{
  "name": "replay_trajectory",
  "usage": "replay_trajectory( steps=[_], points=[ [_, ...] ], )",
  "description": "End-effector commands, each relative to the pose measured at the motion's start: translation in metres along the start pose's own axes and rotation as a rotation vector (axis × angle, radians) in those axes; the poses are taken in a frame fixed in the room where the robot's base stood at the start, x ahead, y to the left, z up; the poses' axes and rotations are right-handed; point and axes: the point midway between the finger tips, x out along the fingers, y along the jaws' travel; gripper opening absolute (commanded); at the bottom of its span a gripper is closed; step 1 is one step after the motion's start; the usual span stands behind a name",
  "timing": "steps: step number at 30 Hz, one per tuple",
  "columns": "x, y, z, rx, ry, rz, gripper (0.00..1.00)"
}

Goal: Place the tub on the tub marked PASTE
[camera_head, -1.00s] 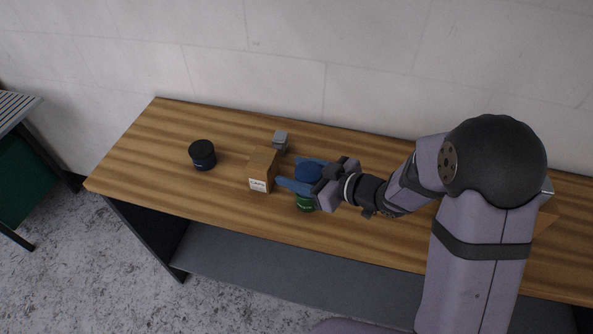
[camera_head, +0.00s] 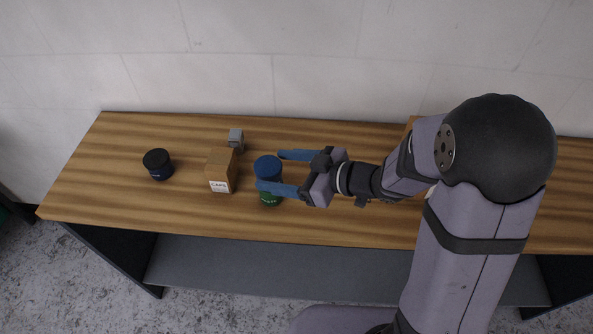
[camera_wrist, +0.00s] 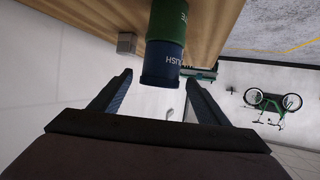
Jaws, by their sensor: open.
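The blue tub (camera_head: 268,167) stands upright on top of the green tub (camera_head: 270,199) on the wooden bench. In the wrist view the blue tub (camera_wrist: 161,66) shows letters ending in "USH". The green tub (camera_wrist: 168,20) shows letters ending in "TE". My gripper (camera_head: 270,171) is open, with its blue fingers level with the blue tub and their tips at its right side. In the wrist view the fingers (camera_wrist: 157,90) are spread wide with a gap on each side of the blue tub. The near finger hides part of where the tubs meet.
A brown box (camera_head: 221,172) with a white label stands just left of the tubs, a small grey block (camera_head: 236,138) behind it. A dark tub (camera_head: 158,165) stands further left. The bench (camera_head: 110,190) is clear at its left end; a wall runs behind.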

Motion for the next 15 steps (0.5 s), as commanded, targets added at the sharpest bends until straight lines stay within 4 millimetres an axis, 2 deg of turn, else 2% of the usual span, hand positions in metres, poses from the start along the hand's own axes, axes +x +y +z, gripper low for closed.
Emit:
replay_trajectory(
  steps=[1,6,15],
  points=[
    [-0.01,0.002,0.0,0.001,0.001,0.006,0.69],
    [-0.033,0.001,0.0,0.001,0.0,0.004,0.69],
    [-0.049,0.0,0.0,0.001,-0.001,0.0,0.69]
  ],
)
